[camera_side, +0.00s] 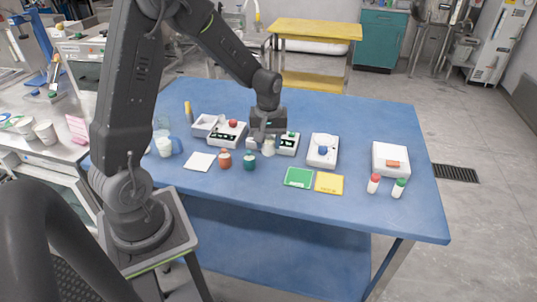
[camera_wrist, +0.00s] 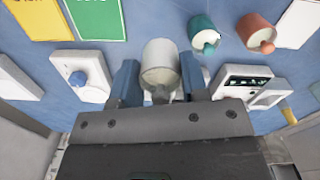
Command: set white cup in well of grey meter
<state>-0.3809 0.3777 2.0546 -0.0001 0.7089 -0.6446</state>
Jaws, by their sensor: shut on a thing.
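My gripper (camera_side: 267,142) is shut on the white cup (camera_wrist: 160,65), which sits between its two fingers in the wrist view. The cup also shows small under my gripper in the side view (camera_side: 268,148). A small pale box with a dark panel (camera_side: 288,144), which looks like the grey meter, stands just right of the cup in the side view. My gripper covers part of this box, and its well cannot be made out. I cannot tell whether the cup touches the box or the table.
A white box with a red knob (camera_side: 228,135) stands left of my gripper. A blue-knobbed box (camera_side: 322,151) stands right. Red (camera_side: 225,160) and teal (camera_side: 249,161) jars stand in front, with green (camera_side: 298,178) and yellow (camera_side: 329,183) cards. The blue table's (camera_side: 230,188) front strip is clear.

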